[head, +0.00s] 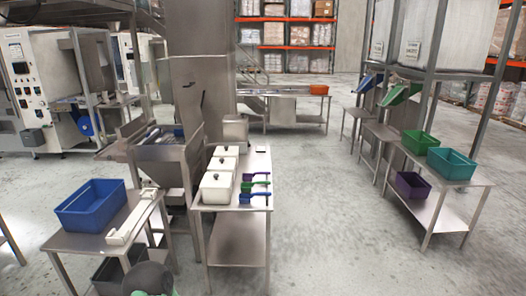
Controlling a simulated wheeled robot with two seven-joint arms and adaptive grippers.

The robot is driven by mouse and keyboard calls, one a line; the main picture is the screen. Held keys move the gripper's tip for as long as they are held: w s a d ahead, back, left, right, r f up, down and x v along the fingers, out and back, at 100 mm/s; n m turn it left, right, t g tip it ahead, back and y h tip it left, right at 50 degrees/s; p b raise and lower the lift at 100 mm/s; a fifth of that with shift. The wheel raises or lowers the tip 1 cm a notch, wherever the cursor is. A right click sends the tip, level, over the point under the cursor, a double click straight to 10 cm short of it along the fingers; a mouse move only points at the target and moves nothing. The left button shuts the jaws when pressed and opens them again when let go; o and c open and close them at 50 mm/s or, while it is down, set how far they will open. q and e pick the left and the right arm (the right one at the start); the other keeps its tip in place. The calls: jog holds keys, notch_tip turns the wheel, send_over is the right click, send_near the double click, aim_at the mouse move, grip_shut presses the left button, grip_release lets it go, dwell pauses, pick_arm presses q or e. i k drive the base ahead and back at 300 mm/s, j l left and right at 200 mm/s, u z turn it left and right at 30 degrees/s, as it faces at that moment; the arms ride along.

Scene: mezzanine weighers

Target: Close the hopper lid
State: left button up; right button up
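A grey metal hopper (168,158) stands left of centre, at the foot of a tall steel column (200,85). Its upper part has sloping steel sides, and some bluish, shiny items (160,134) show around its top. I cannot make out the lid clearly or tell its angle from this distance. Neither of my grippers shows in the head view.
A steel table (238,225) with white lidded containers (217,187) and coloured scoops (255,188) stands right of the hopper. A table with a blue bin (91,205) stands at left front. Coloured bins sit on a right-hand table (458,184). The floor (325,210) between is clear.

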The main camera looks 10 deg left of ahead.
aim_at(185, 89)
jog(key=i+u, duration=0.35)
jog(key=i, duration=0.15)
jog(key=i+u, duration=0.35)
jog(key=i, duration=0.2)
jog(key=i+l+u, duration=0.35)
jog(key=i, duration=0.15)
jog(key=i+j+u, duration=0.1)
jog(key=i+u, duration=0.5)
jog(key=i+j+z, duration=0.1)
jog(key=z, duration=0.3)
jog(key=j+z, duration=0.4)
jog(key=i+l+u, duration=0.2)
jog(key=i+u, duration=0.25)
jog(key=i+l+u, duration=0.3)
jog(key=u, duration=0.15)
